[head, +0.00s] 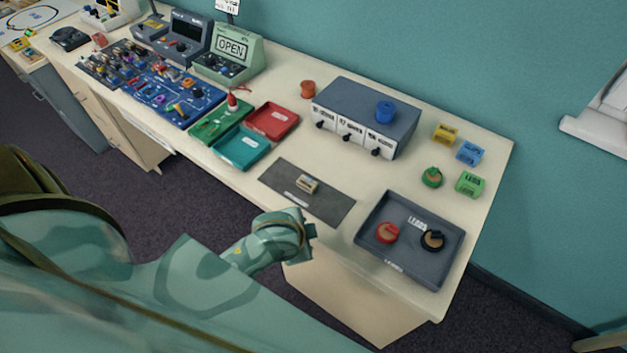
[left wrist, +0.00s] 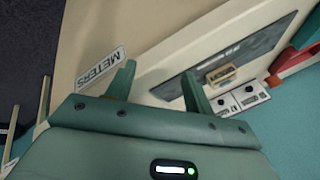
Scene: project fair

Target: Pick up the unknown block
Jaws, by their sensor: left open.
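The unknown block seems to be the small beige block (head: 307,184) with a pale label, lying on the dark grey mat (head: 330,204) near the front of the table. In the left wrist view the block (left wrist: 221,75) lies on the mat beyond my fingers. My left gripper (head: 311,229) is just off the table's front edge, nearer to me than the mat and apart from the block. In the left wrist view its two fingers (left wrist: 160,82) are spread with nothing held between them. My right gripper is in neither view.
A grey instrument box (head: 365,110) with a blue spool (head: 385,112) stands behind the mat. A dark tray (head: 372,212) with red and black lead coils is to the right. Red (head: 272,119) and teal (head: 241,160) trays are left. Coloured blocks (head: 446,133) stand at the far right.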

